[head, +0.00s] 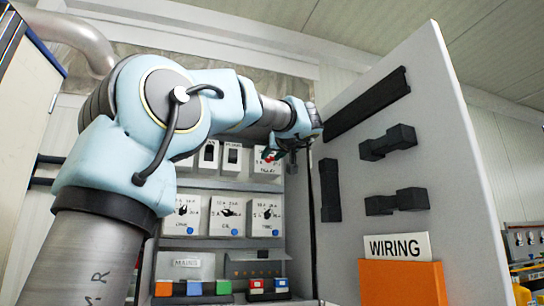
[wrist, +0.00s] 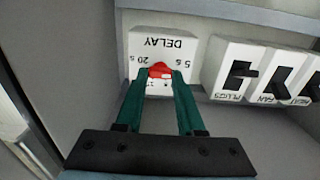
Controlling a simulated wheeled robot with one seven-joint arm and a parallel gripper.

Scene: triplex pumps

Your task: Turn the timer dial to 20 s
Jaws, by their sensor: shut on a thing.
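The timer is a white module marked DELAY (wrist: 192,50), seen upside down in the wrist view, with "20 s" on the left and "5 s" on the right. Its red dial (wrist: 160,70) sits between the green fingertips of my gripper (wrist: 161,76), which is shut on it. A small pale patch shows by the dial's lower right; I cannot tell exactly where the dial points. In the head view the module (head: 267,168) is on the cabinet's upper row, and my gripper (head: 271,154) reaches it from the right, with red at its tip.
White switch modules (wrist: 245,72) stand beside the timer. Lower rows hold more switches (head: 232,212) and coloured blocks (head: 194,288). The open cabinet door (head: 440,150), with black handles and an orange WIRING pocket (head: 403,284), stands close on the right of my arm.

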